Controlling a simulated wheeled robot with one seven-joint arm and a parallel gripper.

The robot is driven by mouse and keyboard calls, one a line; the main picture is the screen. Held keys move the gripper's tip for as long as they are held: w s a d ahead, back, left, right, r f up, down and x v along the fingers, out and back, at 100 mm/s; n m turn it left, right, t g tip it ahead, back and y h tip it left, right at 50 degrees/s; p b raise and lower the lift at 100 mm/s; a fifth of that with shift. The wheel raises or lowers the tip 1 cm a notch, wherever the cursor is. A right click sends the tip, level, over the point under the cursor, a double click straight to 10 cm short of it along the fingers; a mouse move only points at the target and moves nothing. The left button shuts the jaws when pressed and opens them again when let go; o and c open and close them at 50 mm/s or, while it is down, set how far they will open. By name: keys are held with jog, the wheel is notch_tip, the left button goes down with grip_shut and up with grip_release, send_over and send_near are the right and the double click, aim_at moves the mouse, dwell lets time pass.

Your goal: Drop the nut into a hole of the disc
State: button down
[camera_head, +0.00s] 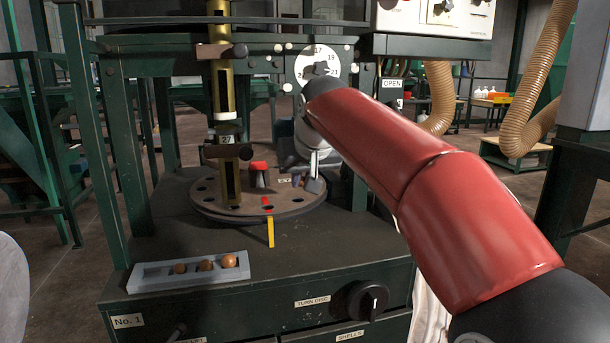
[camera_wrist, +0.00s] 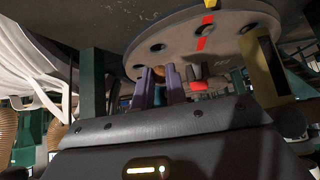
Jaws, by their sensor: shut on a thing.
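The round grey-brown disc (camera_head: 240,209) with holes around its rim lies on the dark machine top. It shows from a skewed angle in the wrist view (camera_wrist: 185,40), with several dark holes. My gripper (camera_head: 303,181) is low over the disc's right part. In the wrist view my gripper's two purplish fingers (camera_wrist: 159,85) are shut on a brown nut (camera_wrist: 158,72), close to the disc's rim. The head view does not show the held nut clearly. Whether it touches the disc or lines up with a hole, I cannot tell.
A grey tray (camera_head: 147,283) with three brown nuts stands front left. A brass tube (camera_head: 228,185) rises over the disc's left part. A red-topped block (camera_head: 259,174) stands mid-disc, and a yellow pointer (camera_head: 270,233) hangs at its front edge. A black knob (camera_head: 368,300) is on the machine's front.

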jog(key=shift+w+a+f+p, duration=0.15)
jog(key=shift+w+a+p, duration=0.15)
jog(key=shift+w, duration=0.45)
jog(key=shift+w+a+f+p, duration=0.15)
jog(key=shift+w+p, duration=0.2)
jog(key=shift+w, duration=0.4)
jog(key=shift+w+f, duration=0.15)
jog(key=shift+f+b, duration=1.05)
jog(key=shift+f, duration=0.1)
jog(key=c, duration=1.3)
grip_release()
jog(key=shift+c, duration=0.2)
